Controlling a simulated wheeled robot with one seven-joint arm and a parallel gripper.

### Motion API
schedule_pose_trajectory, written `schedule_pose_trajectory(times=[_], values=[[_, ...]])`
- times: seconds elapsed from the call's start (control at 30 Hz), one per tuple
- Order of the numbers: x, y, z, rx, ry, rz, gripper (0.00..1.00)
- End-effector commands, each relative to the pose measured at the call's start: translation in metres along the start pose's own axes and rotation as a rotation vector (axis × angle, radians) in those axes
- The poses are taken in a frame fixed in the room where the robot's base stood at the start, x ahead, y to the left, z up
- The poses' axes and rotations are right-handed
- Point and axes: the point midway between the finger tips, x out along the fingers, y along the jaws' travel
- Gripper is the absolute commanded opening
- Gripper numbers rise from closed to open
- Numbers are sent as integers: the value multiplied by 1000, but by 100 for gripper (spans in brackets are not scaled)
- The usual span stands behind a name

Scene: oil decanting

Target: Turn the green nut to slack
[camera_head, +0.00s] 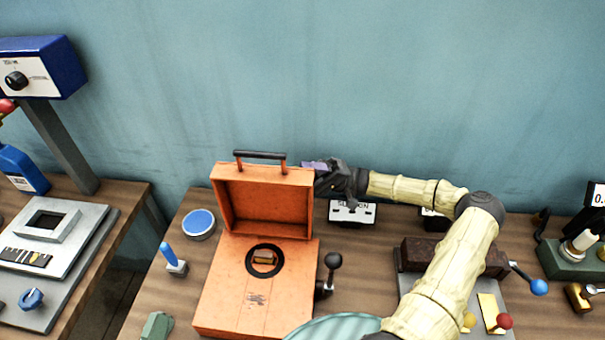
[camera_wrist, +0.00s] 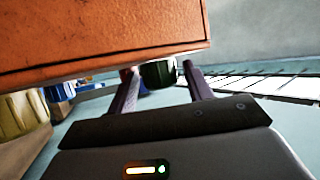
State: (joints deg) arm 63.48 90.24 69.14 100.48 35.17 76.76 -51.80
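The orange box (camera_head: 255,290) stands on the table with its lid raised and a dark handle on top. My gripper (camera_head: 318,168) is at the right edge of the raised lid, its fingers mostly hidden there. In the wrist view my gripper (camera_wrist: 160,68) is open, and the orange lid fills the upper left, very close to the fingers. A dark green rounded thing (camera_wrist: 158,74) shows between the fingertips; I cannot tell whether it is the nut or lies beyond them. A grey-green faceted block (camera_head: 156,326) sits at the bottom left, cut by the frame edge.
A black-knobbed lever (camera_head: 332,262) stands right of the box. A blue-topped round tin (camera_head: 199,223) and a blue-handled switch (camera_head: 172,258) are left of it. A white label plate (camera_head: 352,212) lies below my gripper. A wall is close behind.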

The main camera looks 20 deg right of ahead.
Motion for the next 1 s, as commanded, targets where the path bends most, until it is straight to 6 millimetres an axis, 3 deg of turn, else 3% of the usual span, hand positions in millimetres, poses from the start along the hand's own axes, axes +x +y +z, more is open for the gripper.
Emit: schedule_pose_trajectory(times=[0.47,0.7,0.8,0.83,1.0], values=[[4,-7,-3,-2,0,1,59],[23,-39,-13,-5,-2,-1,60],[32,-57,-19,-7,1,-2,74],[35,-62,-20,-8,0,-1,59],[46,-79,-26,-4,1,0,59]])
